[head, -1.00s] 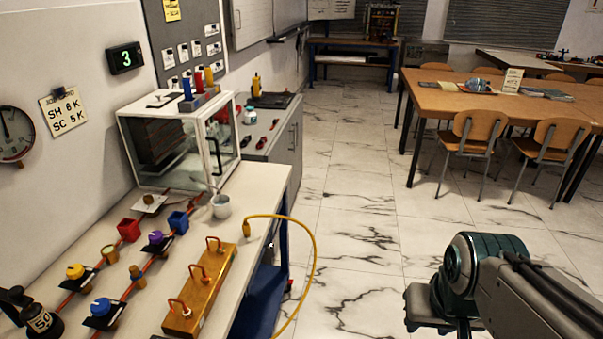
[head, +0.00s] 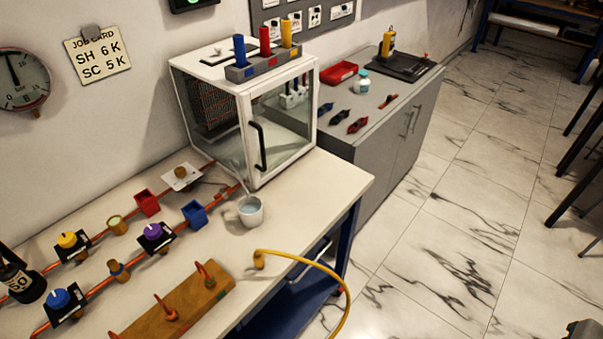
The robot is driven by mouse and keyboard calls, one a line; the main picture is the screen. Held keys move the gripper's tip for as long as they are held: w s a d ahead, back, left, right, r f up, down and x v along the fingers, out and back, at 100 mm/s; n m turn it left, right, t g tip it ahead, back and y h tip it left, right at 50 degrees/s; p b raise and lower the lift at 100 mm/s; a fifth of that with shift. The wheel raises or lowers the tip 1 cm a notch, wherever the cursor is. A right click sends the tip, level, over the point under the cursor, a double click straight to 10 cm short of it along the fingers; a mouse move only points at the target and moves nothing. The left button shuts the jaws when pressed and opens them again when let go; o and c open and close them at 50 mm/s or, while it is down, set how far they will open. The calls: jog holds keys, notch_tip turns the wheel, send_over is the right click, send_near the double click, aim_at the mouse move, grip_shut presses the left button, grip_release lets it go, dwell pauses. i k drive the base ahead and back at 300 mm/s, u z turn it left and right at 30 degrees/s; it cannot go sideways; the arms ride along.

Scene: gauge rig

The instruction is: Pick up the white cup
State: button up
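The white cup (head: 250,211) stands upright on the pale workbench (head: 325,185), near the bench's right edge and in front of the glass-sided cabinet. Its handle seems to point left, and its inside looks greyish. Nothing holds it. A small dark piece of my arm or gripper shows at the bottom right corner of the head view, far to the right of the cup over the floor. Its fingers cannot be made out.
A glass-sided cabinet (head: 215,68) stands behind the cup. A blue box (head: 194,214) sits close to its left. A wooden block with red hooks (head: 178,306) and a yellow hose (head: 320,267) lie in front. Pipes with knobs run left. The floor right of the bench is clear.

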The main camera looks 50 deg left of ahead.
aim_at(251, 210)
jog(key=u, duration=0.65)
jog(key=i, duration=0.85)
jog(key=u, duration=1.35)
jog(key=i, duration=0.3)
jog(key=u, duration=0.15)
